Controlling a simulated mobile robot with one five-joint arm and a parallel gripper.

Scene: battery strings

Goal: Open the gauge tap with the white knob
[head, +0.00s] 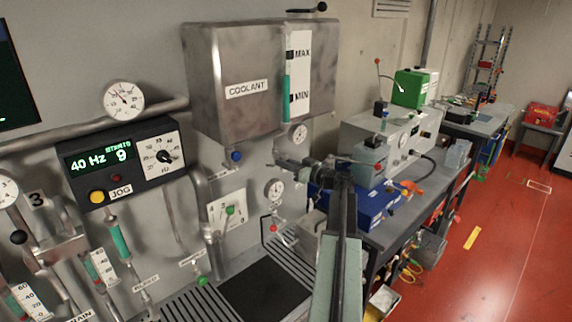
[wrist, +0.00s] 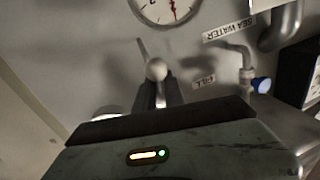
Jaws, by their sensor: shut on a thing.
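The white knob (wrist: 156,69) shows in the wrist view as a pale ball between the tips of my gripper (wrist: 157,84). My gripper is shut on it. A thin grey lever (wrist: 142,47) shows just beyond the knob. A round white gauge (wrist: 166,8) with a red needle is partly cut off at the top edge of the wrist view. In the head view my gripper (head: 284,163) reaches left to the wall panel, below the coolant tank. The knob is too small or hidden to make out there.
In the wrist view a pipe with a blue knob (wrist: 262,85) is to the right. In the head view a small gauge (head: 299,133) is above my gripper and another gauge (head: 274,189) below it. The coolant tank (head: 235,110) hangs above. A blue case (head: 362,207) lies at right.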

